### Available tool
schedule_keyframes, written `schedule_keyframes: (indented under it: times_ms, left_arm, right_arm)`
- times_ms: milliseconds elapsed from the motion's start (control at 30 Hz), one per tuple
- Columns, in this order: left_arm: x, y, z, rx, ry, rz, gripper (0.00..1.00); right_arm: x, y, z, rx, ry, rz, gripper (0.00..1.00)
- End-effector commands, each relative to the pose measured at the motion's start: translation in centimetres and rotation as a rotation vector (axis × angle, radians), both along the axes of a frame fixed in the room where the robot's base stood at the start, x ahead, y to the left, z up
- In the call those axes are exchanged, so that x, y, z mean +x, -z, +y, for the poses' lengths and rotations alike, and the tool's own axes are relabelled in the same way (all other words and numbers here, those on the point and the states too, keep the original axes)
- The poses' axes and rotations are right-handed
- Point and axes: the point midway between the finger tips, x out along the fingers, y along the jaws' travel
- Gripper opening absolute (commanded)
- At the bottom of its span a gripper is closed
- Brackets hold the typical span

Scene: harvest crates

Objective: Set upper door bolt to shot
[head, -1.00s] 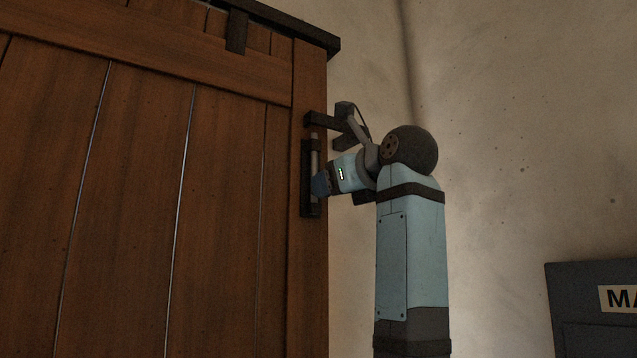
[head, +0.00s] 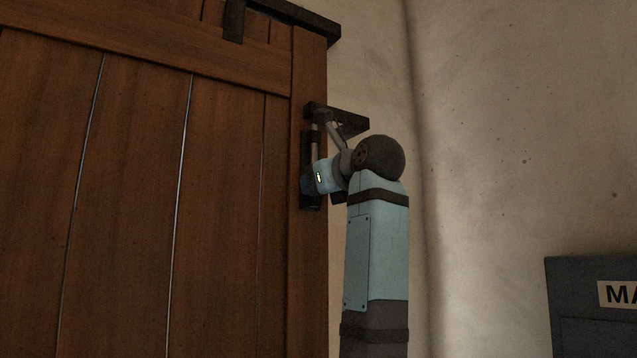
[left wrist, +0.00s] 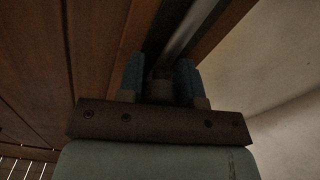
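The upper door bolt is a pale metal rod (head: 315,145) in a dark upright mount (head: 306,148) near the right edge of the brown plank door (head: 230,180). My left gripper (head: 307,185) is at the lower part of the bolt. In the left wrist view the rod (left wrist: 192,28) runs up and away. My two blue fingers (left wrist: 160,80) stand on either side of a dark knob (left wrist: 160,90) at the rod's near end. Whether they press on it is too dark to tell. My right gripper is in neither view.
A dark bracket (head: 346,123) sticks out right of the door edge, just above my wrist. A dark beam (head: 295,14) crosses above the door. A plain plaster wall (head: 500,130) lies to the right, with a grey labelled box (head: 575,290) low down. Space right of my arm is free.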

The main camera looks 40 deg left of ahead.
Motion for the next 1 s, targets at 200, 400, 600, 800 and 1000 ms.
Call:
schedule_keyframes:
  times_ms: [200, 400, 600, 800, 1000]
  left_arm:
    - [0.0, -1.4, 0.0, -0.001, 0.001, -0.002, 0.0]
    - [0.0, -4.4, 0.0, 0.0, 0.002, 0.0, 0.0]
    - [0.0, -5.1, 0.0, 0.004, 0.001, 0.0, 0.0]
    - [-0.1, -5.3, 0.0, 0.006, 0.001, -0.003, 0.42]
    - [0.0, -5.1, 0.0, 0.003, 0.001, -0.001, 0.58]
  right_arm:
    - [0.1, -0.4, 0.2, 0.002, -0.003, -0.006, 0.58]
    - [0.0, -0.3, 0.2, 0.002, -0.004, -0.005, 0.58]
    - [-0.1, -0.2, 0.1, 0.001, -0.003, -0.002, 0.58]
    - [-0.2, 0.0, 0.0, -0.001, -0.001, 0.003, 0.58]
    - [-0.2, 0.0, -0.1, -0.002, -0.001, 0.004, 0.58]
